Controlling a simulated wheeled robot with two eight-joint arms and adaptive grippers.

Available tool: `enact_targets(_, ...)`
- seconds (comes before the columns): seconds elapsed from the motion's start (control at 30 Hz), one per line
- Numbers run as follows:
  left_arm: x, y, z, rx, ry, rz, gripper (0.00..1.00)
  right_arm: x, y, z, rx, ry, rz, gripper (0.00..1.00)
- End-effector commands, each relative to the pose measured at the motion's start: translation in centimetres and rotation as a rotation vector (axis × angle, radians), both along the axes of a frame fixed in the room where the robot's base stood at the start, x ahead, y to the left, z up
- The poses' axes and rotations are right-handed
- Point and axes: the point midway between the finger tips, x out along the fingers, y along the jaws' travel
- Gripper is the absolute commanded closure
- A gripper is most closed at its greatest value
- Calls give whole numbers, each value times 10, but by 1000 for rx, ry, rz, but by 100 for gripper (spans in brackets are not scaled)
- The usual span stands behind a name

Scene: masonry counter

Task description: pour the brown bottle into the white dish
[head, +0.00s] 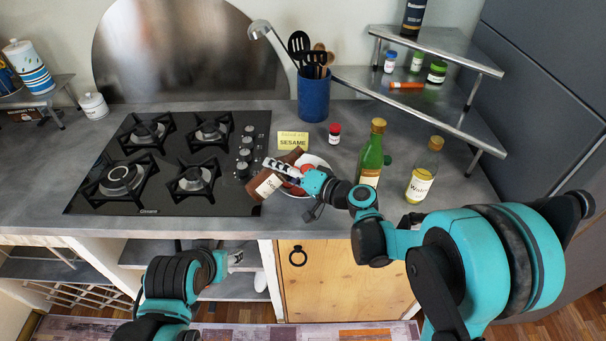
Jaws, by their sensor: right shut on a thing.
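The brown bottle (258,187), with a pale label, is tilted far over at the left side of the white dish (318,160). My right gripper (282,168) is shut on the brown bottle and covers part of it. The dish sits on the counter with something red in it; the gripper and bottle hide much of it. I cannot tell whether anything flows from the bottle. My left gripper (236,258) is low in front of the counter, away from the bottle and dish; its fingers are too small to read.
A yellow sesame card (293,140) stands behind the dish. A red-capped jar (334,134), a green bottle (371,155) and a pale yellow bottle (423,175) stand to the right. A blue utensil pot (313,97) is behind. The black gas hob (160,208) lies left.

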Motion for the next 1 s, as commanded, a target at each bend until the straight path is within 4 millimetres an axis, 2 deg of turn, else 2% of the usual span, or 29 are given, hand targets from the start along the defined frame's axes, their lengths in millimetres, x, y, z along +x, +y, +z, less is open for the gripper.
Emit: enact_targets(1.0, 0, 0, -2, 0, 0, 0, 51, -1, 1, 1, 48, 31, -1, 100)
